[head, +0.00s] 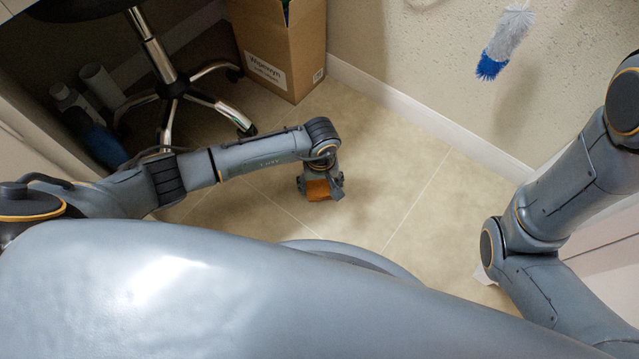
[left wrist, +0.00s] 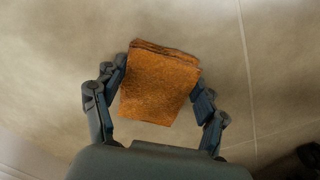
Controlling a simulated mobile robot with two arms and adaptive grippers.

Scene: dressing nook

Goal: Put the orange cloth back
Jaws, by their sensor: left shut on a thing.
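The orange cloth (left wrist: 158,88) is a small folded piece with layered edges. In the left wrist view it sits between the two fingers of my left gripper (left wrist: 160,95), which is shut on it. In the head view the cloth (head: 318,190) shows at the end of my left arm, in my left gripper (head: 321,187), with tiled floor behind it. My right arm comes in at the right of the head view, but its gripper is out of the picture.
A cardboard box (head: 283,45) stands against the wall at the back. A wheeled chair (head: 165,75) is at the back left, with white cylinders (head: 102,85) and a dark blue item (head: 95,138) beside it. A blue and grey duster (head: 505,42) hangs on the wall. The middle floor (head: 400,170) is clear.

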